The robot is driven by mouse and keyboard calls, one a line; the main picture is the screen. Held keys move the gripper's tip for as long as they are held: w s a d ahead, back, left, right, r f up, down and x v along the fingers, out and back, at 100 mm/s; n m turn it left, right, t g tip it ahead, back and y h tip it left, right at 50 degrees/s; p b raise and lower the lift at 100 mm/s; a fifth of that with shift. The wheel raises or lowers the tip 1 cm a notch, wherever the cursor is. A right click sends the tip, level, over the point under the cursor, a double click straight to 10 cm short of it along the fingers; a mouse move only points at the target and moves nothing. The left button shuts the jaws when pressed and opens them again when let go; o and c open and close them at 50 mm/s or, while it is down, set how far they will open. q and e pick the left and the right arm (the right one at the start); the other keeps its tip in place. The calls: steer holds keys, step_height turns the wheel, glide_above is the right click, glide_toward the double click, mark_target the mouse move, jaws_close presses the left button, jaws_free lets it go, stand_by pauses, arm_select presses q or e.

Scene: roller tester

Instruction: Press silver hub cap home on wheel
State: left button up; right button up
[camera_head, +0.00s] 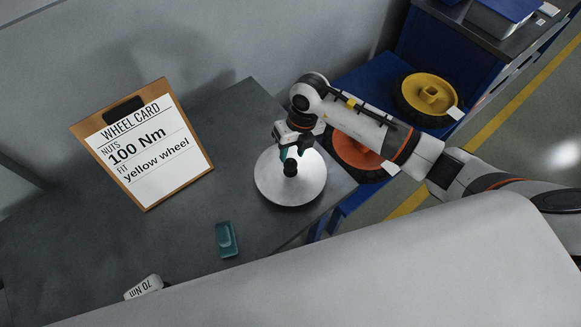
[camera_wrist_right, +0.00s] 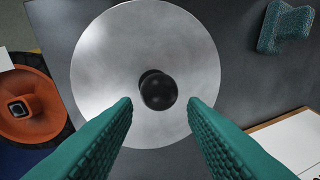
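The silver hub cap (camera_head: 290,190) is a round shiny disc with a black knob at its centre. It lies flat on the dark bench top, and I cannot see a wheel under it. My right gripper (camera_head: 289,158) is over the knob. In the right wrist view the hub cap (camera_wrist_right: 110,60) fills the middle, and the teal fingers of my right gripper (camera_wrist_right: 159,104) stand apart with the black knob (camera_wrist_right: 158,91) between their tips, gaps on both sides. The yellow wheel (camera_head: 429,93) and an orange-hubbed wheel (camera_head: 355,152) lie at the right. My left gripper is out of view.
A wheel card (camera_head: 145,145) reading "100 Nm" and "yellow wheel" leans on the bench (camera_head: 90,225). A teal block (camera_head: 226,240) and a white "70 Nm" piece (camera_head: 143,288) are nearer. A large pale surface (camera_head: 330,285) crosses the bottom.

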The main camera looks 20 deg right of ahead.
mark_target(291, 160)
steer(key=shift+s+a+f+p, duration=0.15)
steer(key=shift+f+p, duration=0.3)
steer(key=shift+f, duration=0.2)
steer(key=f, duration=0.1)
steer(key=f+p, duration=0.1)
steer(key=f, duration=0.1)
steer(key=shift+s+a+f, duration=0.2)
steer(key=shift+a+f, duration=0.05)
steer(key=shift+f, duration=0.35)
steer(key=shift+c, duration=0.6)
steer(key=c, duration=0.6)
